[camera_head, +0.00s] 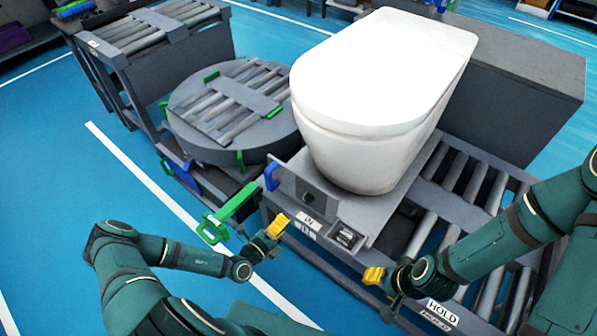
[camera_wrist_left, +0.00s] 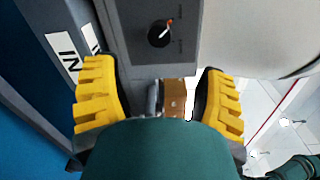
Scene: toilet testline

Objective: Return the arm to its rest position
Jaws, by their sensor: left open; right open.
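My left arm and its yellow-tipped left gripper (camera_head: 277,225) are at the lower middle of the head view, in front of the test station's control panel. In the left wrist view the left gripper (camera_wrist_left: 160,98) has its two yellow fingers wide apart with nothing held between them. A panel with a black rotary knob (camera_wrist_left: 159,33) shows just beyond the fingers. My right arm comes in from the right, and its right gripper (camera_head: 373,276) is open and looks empty near the front edge of the conveyor.
A white toilet (camera_head: 375,80) stands on the station beside a roller conveyor (camera_head: 465,180). A green handle (camera_head: 232,203) sticks out left of my left gripper. A round roller turntable (camera_head: 235,105) stands behind. Blue floor (camera_head: 60,190) is clear at left.

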